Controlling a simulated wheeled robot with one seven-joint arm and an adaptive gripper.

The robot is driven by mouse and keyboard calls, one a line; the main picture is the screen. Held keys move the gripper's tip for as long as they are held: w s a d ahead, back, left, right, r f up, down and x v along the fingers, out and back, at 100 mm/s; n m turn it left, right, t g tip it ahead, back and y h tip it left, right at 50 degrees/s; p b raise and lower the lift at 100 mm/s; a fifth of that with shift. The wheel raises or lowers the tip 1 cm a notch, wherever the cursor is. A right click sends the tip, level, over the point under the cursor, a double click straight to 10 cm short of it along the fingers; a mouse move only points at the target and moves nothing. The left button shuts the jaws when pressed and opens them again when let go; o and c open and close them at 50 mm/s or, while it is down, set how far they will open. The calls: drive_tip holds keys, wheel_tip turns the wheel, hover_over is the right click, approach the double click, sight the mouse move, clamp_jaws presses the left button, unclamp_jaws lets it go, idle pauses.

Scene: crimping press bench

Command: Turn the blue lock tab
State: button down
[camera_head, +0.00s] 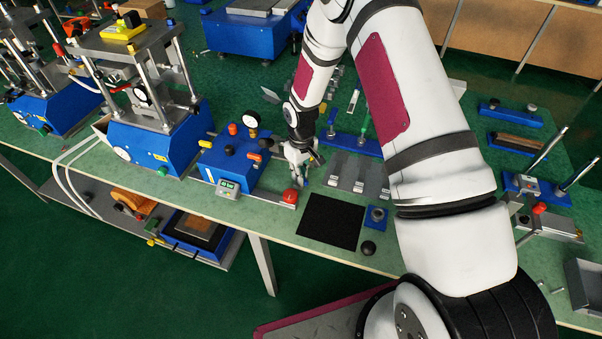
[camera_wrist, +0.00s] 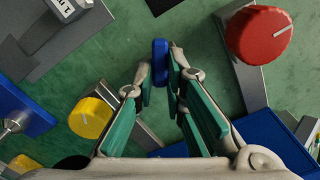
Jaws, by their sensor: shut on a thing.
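The blue lock tab (camera_wrist: 160,62) stands between my fingertips in the wrist view, a narrow upright blue piece with a rounded top. My gripper (camera_wrist: 159,75) is shut on it, with one green-padded finger on each side. The lower part of the tab is partly hidden by the fingers. In the head view my gripper (camera_head: 300,165) points down at the bench, to the right of the blue valve box (camera_head: 238,160). The tab is too small to make out surely there.
A red knob (camera_wrist: 260,33) stands close on the right in the wrist view, and a yellow knob (camera_wrist: 90,118) on the left. In the head view a black mat (camera_head: 331,221) lies in front, beside a grey slotted plate (camera_head: 357,175). A blue press (camera_head: 160,140) stands at left.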

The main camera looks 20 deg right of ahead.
drive_tip(key=c, duration=1.6)
unclamp_jaws()
drive_tip(key=shift+c, duration=0.2)
wheel_tip(320, 180, up, 12)
wheel_tip(320, 180, up, 10)
drive_tip(key=t, duration=0.1)
hover_over(306, 181)
drive_tip(key=s+r+m+t, duration=0.1)
drive_tip(key=s+r, duration=0.2)
drive_tip(key=r, duration=0.3)
drive_tip(key=s+r+m, duration=0.1)
drive_tip(key=s+r, duration=0.3)
drive_tip(key=r, duration=0.2)
drive_tip(key=s+r+m+t, duration=0.1)
drive_tip(key=s+r, duration=0.3)
drive_tip(key=s, duration=0.5)
drive_tip(key=s+r+m+t, duration=0.1)
drive_tip(key=s+r, duration=0.4)
drive_tip(key=s, duration=0.5)
drive_tip(key=shift+d+r+m+t, duration=0.2)
drive_tip(key=shift+r+m+t, duration=0.1)
drive_tip(key=shift+t, duration=0.4)
